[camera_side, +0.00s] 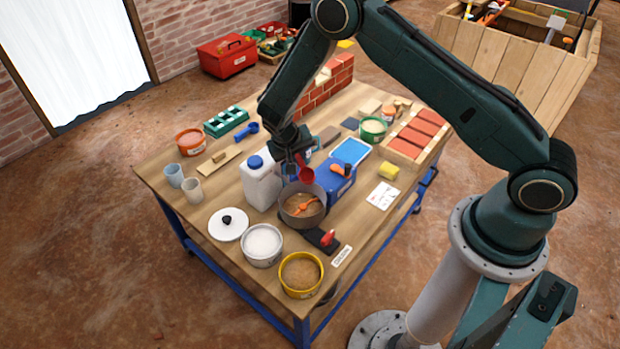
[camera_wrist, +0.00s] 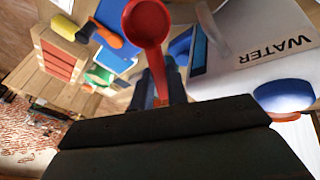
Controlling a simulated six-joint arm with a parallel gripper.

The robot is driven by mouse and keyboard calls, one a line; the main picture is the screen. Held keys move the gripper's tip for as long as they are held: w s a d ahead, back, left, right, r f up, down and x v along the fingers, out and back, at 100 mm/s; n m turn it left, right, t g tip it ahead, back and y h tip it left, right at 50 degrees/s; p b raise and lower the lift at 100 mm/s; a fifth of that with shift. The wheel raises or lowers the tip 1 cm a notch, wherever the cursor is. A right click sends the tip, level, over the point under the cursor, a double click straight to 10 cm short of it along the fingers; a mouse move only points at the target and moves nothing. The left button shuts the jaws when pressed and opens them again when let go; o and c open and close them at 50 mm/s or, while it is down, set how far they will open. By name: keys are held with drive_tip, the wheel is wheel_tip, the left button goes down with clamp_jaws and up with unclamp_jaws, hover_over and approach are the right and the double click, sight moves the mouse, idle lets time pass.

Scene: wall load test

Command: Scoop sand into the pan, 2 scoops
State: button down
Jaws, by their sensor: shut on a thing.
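My gripper (camera_side: 291,166) is shut on the handle of a red scoop (camera_side: 306,175), above the back edge of the grey pan. In the wrist view the scoop (camera_wrist: 147,24) extends from between my fingers (camera_wrist: 160,88); its round bowl shows plain red, with no sand visible. A yellow tub (camera_side: 301,292) of brown sand (camera_side: 300,272) stands at the front corner.
A white water jug (camera_side: 259,188) stands close left of my gripper. A tub of white powder (camera_side: 262,260) and a white lid (camera_side: 228,225) lie left of the pan. A blue box (camera_side: 339,192) is close right.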

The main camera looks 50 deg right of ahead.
drive_tip(key=shift+d+r+n+y, duration=0.2)
drive_tip(key=shift+r+n+y, duration=0.2)
drive_tip(key=shift+y, duration=0.7)
drive_tip(key=shift+r+n+g+y, duration=0.4)
drive_tip(key=shift+r+y, duration=0.4)
drive_tip(key=shift+y, duration=0.1)
drive_tip(key=shift+s+a+r+n+y, duration=0.15)
drive_tip(key=shift+r+n+y, duration=0.15)
drive_tip(key=shift+r+y, duration=0.25)
